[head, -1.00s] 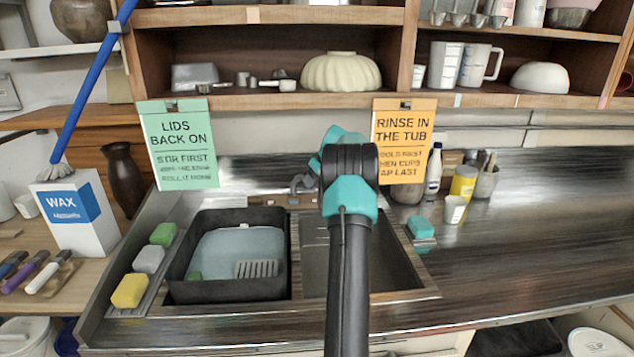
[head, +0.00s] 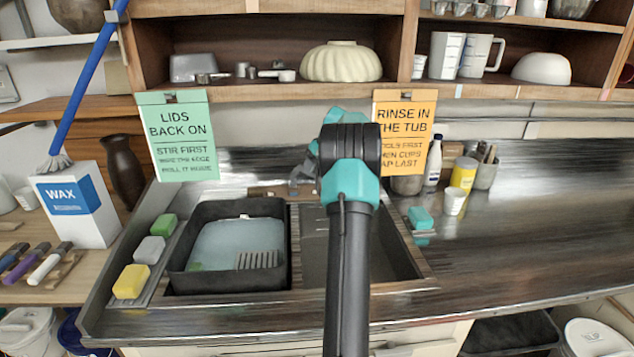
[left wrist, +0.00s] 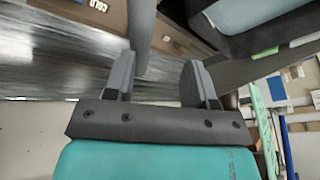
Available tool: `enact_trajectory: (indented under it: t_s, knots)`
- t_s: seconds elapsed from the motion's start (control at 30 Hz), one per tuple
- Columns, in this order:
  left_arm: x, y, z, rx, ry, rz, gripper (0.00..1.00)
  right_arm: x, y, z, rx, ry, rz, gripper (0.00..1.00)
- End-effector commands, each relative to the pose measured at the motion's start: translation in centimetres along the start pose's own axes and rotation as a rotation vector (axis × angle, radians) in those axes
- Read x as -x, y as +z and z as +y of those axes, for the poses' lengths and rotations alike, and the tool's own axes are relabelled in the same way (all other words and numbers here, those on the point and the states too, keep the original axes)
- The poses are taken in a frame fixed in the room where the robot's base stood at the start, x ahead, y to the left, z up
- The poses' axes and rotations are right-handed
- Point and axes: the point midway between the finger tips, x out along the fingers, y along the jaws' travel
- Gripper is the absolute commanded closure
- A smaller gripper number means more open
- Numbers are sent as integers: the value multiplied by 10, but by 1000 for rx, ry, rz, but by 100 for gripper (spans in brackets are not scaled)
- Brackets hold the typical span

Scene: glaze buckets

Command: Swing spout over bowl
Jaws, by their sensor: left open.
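My left gripper (head: 301,181) is at the back of the sink in the head view, partly hidden by my own arm. In the left wrist view its two grey fingers (left wrist: 160,80) stand apart, with nothing visibly clamped. A grey bar that looks like the spout (left wrist: 142,25) runs down from the top edge close to one finger; I cannot tell whether they touch. In the head view the spout cannot be told apart from the fingers. The right sink bowl (head: 395,262) looks empty and is partly behind my arm. The left bowl holds a dark tub (head: 180,282) with pale water. My right gripper is not in view.
Green, grey and yellow sponges (head: 131,281) line the sink's left edge. A teal sponge (head: 420,218) sits at its right. Two hanging signs (head: 181,140) flank the sink at the back. A bottle, jar and cup (head: 454,201) stand right; the counter beyond is clear.

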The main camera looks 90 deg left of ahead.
Motion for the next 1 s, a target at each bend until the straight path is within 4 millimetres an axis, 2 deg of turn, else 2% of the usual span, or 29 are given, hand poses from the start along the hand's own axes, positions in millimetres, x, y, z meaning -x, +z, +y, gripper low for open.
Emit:
enact_trajectory:
  t_s: [1.0]
  knots:
    - [36, 96, -81, 0, 1, 0, 49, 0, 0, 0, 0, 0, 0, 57]
